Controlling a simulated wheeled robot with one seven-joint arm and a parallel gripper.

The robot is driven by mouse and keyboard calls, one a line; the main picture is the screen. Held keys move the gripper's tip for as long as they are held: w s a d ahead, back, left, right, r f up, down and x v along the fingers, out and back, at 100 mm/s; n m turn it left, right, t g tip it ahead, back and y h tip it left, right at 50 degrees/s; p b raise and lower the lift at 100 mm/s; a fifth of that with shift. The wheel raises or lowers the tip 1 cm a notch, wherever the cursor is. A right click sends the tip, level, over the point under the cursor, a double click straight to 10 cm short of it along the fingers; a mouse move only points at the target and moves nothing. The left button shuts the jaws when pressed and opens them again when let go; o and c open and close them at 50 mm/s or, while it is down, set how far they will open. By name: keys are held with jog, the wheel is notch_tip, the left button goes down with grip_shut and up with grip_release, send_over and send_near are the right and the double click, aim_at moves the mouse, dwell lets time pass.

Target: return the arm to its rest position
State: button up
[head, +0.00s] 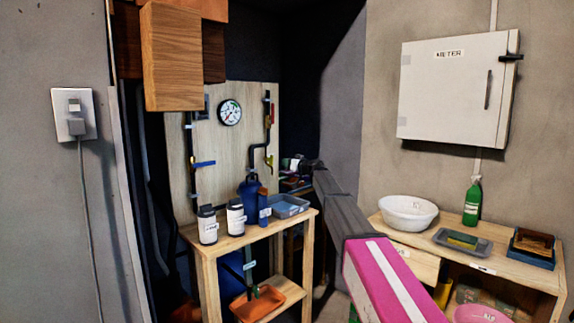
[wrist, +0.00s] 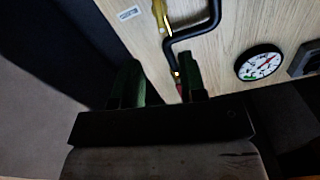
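My arm reaches from the lower right of the head view toward the dark back corner, with a magenta link nearest the camera. My gripper (head: 297,165) is at its far end, small and dark there, near the right side of the wooden pipe board (head: 178,140). In the wrist view my gripper (wrist: 158,75) shows two dark green fingers spread apart, with no object seen between them. The black pipe (wrist: 205,32) on the board passes close by the right finger in that view; whether they touch I cannot tell.
A wooden stand (head: 205,246) holds white bottles (head: 235,219), a blue bottle and a grey tray (head: 289,207). A pressure gauge (head: 230,112) is on the board. At right, a wooden bench (head: 536,277) carries a white basin (head: 408,212) and a green spray bottle (head: 472,203) below a meter box (head: 453,88).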

jog(key=s+d+f+m+g+h, duration=0.1)
jog(key=s+d+f+g+h, duration=0.1)
jog(key=s+d+f, duration=0.55)
jog(key=s+d+f+m+g+h, duration=0.1)
jog(key=s+d+f+g+h, duration=0.1)
jog(key=s+f, duration=0.95)
jog(key=s+d+f+m+g+h, duration=0.1)
jog(key=s+d+f+g+h, duration=0.3)
jog(key=f, duration=0.9)
jog(key=s+d+f+m+g+h, duration=0.1)
jog(key=s+d+f, duration=0.3)
jog(key=s, duration=0.6)
jog(key=s+d+f+m+g+h, duration=0.1)
jog(key=s+d+f+m+h, duration=0.1)
jog(key=s+d+f, duration=0.3)
jog(key=s+d+f+m+g+h, duration=0.1)
jog(key=s+d+f, duration=0.3)
jog(key=s+d, duration=0.4)
jog(key=s+h, duration=0.1)
jog(key=s, duration=0.5)
jog(key=shift+s+d+f+m+g+h, duration=0.15)
jog(key=shift+s+f+m+g+h, duration=0.15)
jog(key=shift+f+g, duration=0.1)
